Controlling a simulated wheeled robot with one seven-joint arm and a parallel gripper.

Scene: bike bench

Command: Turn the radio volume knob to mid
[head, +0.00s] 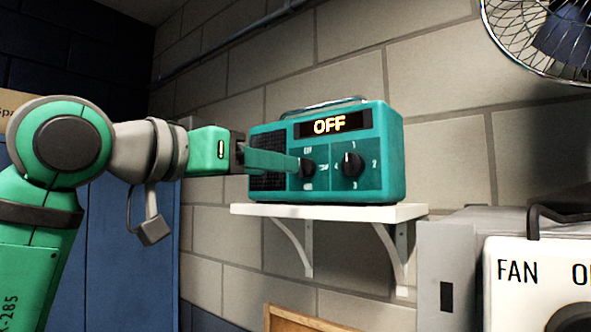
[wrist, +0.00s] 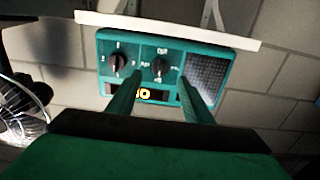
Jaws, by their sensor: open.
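The teal radio (head: 385,160) stands on a white shelf (head: 340,211), and its display (head: 331,124) reads OFF. The left knob (head: 309,168), black with small word labels around it, is partly hidden by my gripper's finger in the head view. The right knob (head: 351,164) has number labels. In the wrist view the radio appears upside down, with the word-labelled knob (wrist: 160,69) between my fingertips and the numbered knob (wrist: 119,63) to their left. My gripper (wrist: 161,80) is open, its fingers straddling the word-labelled knob. I cannot tell whether they touch it.
A metal fan (head: 545,38) hangs at the upper right. A grey box with a white panel marked FAN (head: 517,271) stands at the lower right. A carrying handle (head: 322,106) arches over the radio. A block wall is close behind the radio.

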